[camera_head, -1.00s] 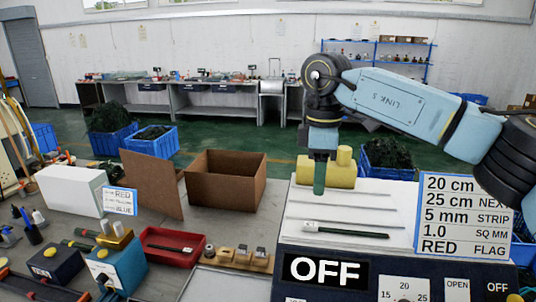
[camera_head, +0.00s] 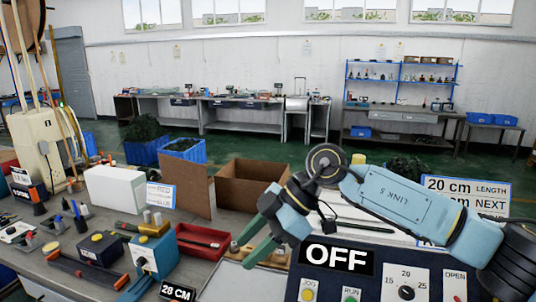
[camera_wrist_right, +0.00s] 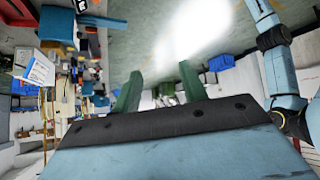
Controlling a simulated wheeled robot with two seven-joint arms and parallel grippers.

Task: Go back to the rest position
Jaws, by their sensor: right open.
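My right gripper (camera_head: 246,248) comes in from the right in the head view. Its green fingers point down and to the left, above the bench just left of the dark machine with the OFF display (camera_head: 336,256). In the right wrist view the two green fingers (camera_wrist_right: 160,88) stand apart with nothing between them. The gripper and wrist hide part of the machine's pale top. A dark cable piece (camera_head: 370,228) lies on that top, partly behind my arm. My left gripper is not in view.
A red tray (camera_head: 203,241) and wooden holders (camera_head: 243,250) are close to the right gripper. A blue box (camera_head: 152,256), a white box (camera_head: 115,188) and an open cardboard box (camera_head: 255,187) stand further left and back. The air above the bench centre is free.

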